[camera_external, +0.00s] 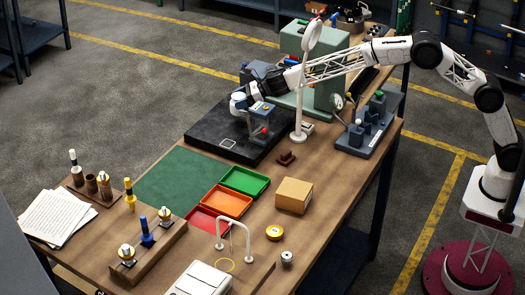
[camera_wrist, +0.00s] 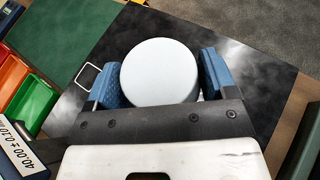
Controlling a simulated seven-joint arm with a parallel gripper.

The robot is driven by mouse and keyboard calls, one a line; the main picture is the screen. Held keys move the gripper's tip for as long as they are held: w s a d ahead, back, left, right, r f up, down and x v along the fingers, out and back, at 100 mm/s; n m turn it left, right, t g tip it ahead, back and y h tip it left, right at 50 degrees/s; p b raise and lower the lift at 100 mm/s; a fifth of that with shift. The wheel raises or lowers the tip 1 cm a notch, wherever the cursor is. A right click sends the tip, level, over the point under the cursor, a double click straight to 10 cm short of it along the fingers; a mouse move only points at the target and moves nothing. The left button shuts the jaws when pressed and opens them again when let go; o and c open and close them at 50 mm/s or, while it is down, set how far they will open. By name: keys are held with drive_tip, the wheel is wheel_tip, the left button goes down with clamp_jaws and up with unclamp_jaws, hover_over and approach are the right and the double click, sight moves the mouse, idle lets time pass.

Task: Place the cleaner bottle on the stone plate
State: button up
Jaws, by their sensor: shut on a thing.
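The white cleaner bottle (camera_external: 238,99) shows as a pale round top between my blue finger pads in the wrist view (camera_wrist: 160,70). My gripper (camera_wrist: 160,82) is shut on it, one pad at each side. The black stone plate (camera_external: 205,127) lies on the bench under the bottle and also fills much of the wrist view (camera_wrist: 262,80). A thin white square outline is marked on the plate, left of and nearer than the bottle. The bottle's base is hidden, so I cannot tell whether it touches the plate.
A grey-blue gauge stand (camera_external: 262,118) stands on the plate close beside the bottle. A white lamp post (camera_external: 299,110) rises on the right. The green mat (camera_external: 180,178) and green (camera_external: 245,180), orange (camera_external: 226,201) and red trays (camera_external: 205,220) lie nearer. The plate's left part is clear.

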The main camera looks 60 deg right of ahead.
drive_tip(key=shift+f, duration=1.8)
drive_tip(key=shift+f, duration=0.2)
drive_tip(key=o, duration=1.1)
drive_tip(key=shift+o, duration=0.2)
drive_tip(key=shift+r, duration=0.15)
drive_tip(key=shift+s+d+r, duration=0.15)
drive_tip(key=shift+s+d, duration=0.05)
drive_tip(key=shift+s, duration=0.05)
drive_tip(key=shift+v, duration=1.2)
drive_tip(key=shift+r, duration=3.45)
